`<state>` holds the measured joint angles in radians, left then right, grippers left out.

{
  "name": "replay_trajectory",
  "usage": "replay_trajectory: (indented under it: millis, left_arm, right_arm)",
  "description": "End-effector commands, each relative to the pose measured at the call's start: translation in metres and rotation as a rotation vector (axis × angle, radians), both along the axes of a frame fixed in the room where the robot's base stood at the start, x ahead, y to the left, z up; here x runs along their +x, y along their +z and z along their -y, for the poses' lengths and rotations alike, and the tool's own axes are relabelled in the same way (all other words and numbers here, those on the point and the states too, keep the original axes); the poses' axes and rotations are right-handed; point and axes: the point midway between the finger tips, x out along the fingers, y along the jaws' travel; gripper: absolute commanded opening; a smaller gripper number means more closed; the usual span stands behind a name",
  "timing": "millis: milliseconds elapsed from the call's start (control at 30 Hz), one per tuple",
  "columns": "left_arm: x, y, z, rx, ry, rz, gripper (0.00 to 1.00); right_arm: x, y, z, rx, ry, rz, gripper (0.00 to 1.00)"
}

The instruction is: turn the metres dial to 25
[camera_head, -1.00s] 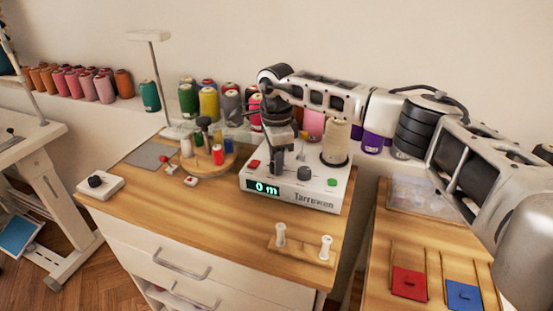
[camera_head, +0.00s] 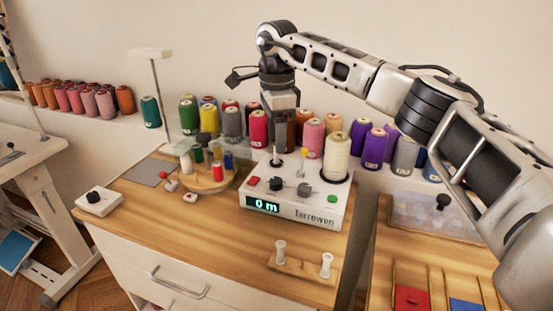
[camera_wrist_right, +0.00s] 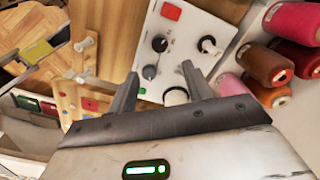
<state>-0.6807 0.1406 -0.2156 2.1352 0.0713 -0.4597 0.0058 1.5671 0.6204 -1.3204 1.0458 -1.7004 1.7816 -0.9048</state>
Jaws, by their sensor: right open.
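The white winder (camera_head: 318,213) stands on the wooden table, and its green display (camera_head: 264,205) reads 0 m. Two dark dials, a left dial (camera_head: 275,186) and a right dial (camera_head: 304,190), sit on its top, between a red button (camera_head: 253,182) and a green button (camera_head: 332,198). My right gripper (camera_head: 283,143) is above and behind the dials, pointing down. My left gripper is out of view.
A cream cone (camera_head: 337,158) stands on the winder's right rear. Several coloured cones line the shelf behind. A round wooden thread stand (camera_head: 208,184) is at the left, and a wooden holder with two white spools (camera_head: 303,264) is in front. The table's front middle is clear.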

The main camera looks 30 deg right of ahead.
Motion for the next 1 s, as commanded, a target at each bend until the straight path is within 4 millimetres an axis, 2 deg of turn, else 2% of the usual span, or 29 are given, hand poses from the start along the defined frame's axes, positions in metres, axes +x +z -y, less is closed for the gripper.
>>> replay_trajectory:
  millis: [100,300,1000]
  left_arm:
    - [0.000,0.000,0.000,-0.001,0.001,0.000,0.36]
    - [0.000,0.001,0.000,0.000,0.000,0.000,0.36]
    - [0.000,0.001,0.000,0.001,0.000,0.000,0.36]
  right_arm:
    - [0.001,0.024,-0.001,0.000,0.001,0.003,0.50]
    - [0.000,0.045,0.000,0.000,0.001,0.000,0.50]
    - [0.000,0.048,0.000,0.000,0.000,-0.001,0.50]
